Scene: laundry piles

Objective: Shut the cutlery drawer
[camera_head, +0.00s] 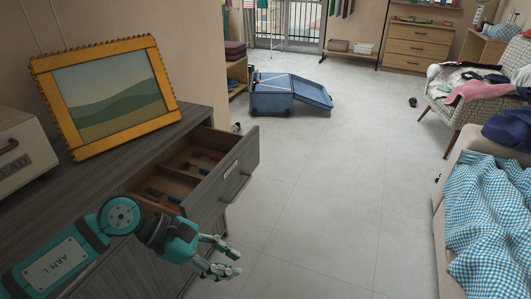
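The cutlery drawer (212,195) is pulled open from the grey wooden cabinet (80,190) on the left. Its wooden tray inside shows red and dark-handled cutlery (199,155). The drawer front has a bar handle (236,187) and a small label. My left gripper (230,261) is in front of the cabinet, below and nearer than the drawer front, apart from the handle as far as I can see. Its fingers are spread and nothing is between them. My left arm covers the near part of the cabinet. My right gripper is not in view.
A framed landscape picture (108,98) and a cream bread box (22,152) stand on the cabinet top. A blue open suitcase (272,95) lies on the floor beyond. Clothes cover an armchair (460,121) and a bed or sofa at right. The middle floor is clear.

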